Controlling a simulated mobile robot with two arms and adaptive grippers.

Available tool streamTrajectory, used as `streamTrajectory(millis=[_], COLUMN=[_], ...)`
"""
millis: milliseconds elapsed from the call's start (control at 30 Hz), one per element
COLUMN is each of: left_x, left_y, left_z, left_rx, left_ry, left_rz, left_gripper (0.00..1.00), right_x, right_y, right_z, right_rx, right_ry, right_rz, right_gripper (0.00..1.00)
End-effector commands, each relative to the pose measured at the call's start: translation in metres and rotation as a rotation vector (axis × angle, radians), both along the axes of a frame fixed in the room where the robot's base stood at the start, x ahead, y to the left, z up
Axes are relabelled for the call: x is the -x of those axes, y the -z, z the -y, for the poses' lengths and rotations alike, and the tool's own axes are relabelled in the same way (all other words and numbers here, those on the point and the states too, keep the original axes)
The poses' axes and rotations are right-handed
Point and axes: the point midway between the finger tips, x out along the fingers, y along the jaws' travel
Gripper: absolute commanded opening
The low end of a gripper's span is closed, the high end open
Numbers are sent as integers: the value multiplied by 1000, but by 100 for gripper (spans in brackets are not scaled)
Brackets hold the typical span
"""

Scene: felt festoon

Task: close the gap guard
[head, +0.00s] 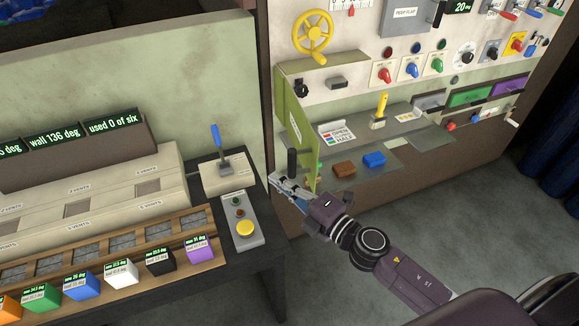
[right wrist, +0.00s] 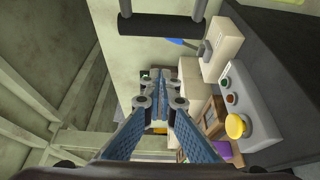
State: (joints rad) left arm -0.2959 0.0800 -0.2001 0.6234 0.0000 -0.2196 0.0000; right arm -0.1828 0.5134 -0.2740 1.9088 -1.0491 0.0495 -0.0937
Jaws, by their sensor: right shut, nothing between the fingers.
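A green hinged panel, which looks like the gap guard (head: 297,125), stands out from the left end of the right-hand console in the head view. It is swung outward. A black bar handle (head: 291,163) sits near its lower front edge; a black handle bar also crosses the top of the right wrist view (right wrist: 165,25). My right gripper (head: 284,184) is beside the panel's lower front edge, just below the handle. Its blue-padded fingers (right wrist: 158,100) are together and empty. I cannot tell whether they touch the panel. My left gripper is out of view.
A left-hand bench carries a blue lever (head: 218,140) and a yellow button (head: 245,229) close to my right gripper. Coloured boxes line its front. The right console has a yellow wheel (head: 313,37), knobs and drawers. Grey floor (head: 490,220) is clear on the right.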

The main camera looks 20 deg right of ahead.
Motion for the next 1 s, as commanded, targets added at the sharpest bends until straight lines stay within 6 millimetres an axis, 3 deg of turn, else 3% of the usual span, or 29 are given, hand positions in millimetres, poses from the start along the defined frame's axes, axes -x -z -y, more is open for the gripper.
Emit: streamTrajectory(millis=[100,233,400,1000], left_x=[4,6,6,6], left_y=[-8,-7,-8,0], left_z=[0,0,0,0], left_rx=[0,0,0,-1], left_ry=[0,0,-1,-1], left_rz=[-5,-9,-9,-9], left_gripper=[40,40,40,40], right_x=[-18,-17,-18,-16], right_y=[-2,1,1,3], right_z=[-4,18,30,39], right_rx=[0,1,0,3], right_ry=[3,3,1,-24], right_rz=[-1,-2,-1,-1], right_gripper=[0,0,0,0])
